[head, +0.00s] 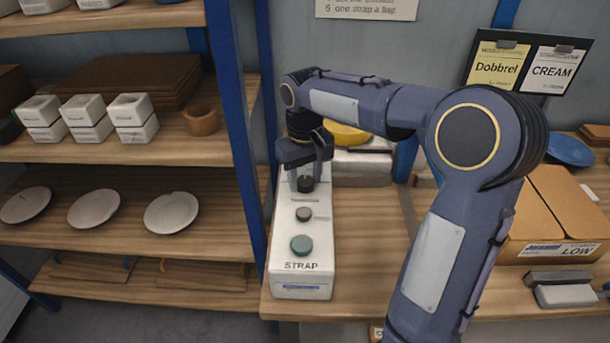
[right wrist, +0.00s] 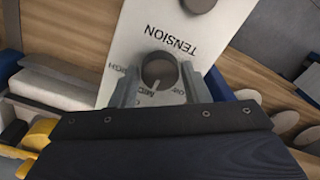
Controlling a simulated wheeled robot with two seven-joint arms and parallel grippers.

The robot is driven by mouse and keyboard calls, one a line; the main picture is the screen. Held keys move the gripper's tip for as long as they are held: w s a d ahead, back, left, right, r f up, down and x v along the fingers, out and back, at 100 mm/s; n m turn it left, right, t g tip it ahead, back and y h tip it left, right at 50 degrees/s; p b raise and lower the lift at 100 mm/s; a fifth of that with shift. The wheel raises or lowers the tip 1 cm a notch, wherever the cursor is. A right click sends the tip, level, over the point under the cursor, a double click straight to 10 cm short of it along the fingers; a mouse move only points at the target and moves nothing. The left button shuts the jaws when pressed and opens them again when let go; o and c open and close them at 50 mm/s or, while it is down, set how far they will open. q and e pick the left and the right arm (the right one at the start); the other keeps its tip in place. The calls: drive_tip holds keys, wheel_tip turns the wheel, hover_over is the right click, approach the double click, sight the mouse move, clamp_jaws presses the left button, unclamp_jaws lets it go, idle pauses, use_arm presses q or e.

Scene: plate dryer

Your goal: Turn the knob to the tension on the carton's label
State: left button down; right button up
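The white strap machine (head: 302,268) stands on the bench, marked STRAP at its front. Its dark round tension knob (right wrist: 160,70) shows in the right wrist view beside the word TENSION; its pale pointer line points at MID. My right gripper (head: 305,176) reaches down over the machine. In the right wrist view its fingers (right wrist: 160,84) stand on either side of the knob, apparently with narrow gaps; contact is hard to tell. The other scale marks are partly hidden by the fingers. The brown carton (head: 565,215) at right has a label (head: 562,250) reading LOW. My left gripper is out of view.
A grey knob (head: 304,213) and a green button (head: 301,245) sit nearer the machine's front. A blue shelf post (head: 245,150) stands close on its left. Behind are stacked pale boxes with a yellow item (head: 347,135). A grey-white block (head: 563,290) lies before the carton.

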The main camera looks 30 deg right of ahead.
drive_tip(key=c, duration=0.5)
drive_tip(key=shift+c, duration=0.2)
drive_tip(key=shift+r+n+p, duration=0.15)
drive_tip(key=shift+n+p, duration=0.5)
drive_tip(key=shift+n, duration=0.45)
drive_tip(key=n+p, duration=0.1)
drive_tip(key=n, duration=0.2)
drive_tip(key=n+p, duration=0.2)
drive_tip(key=n, duration=0.4)
drive_tip(key=shift+n, duration=0.3)
drive_tip(key=o, duration=1)
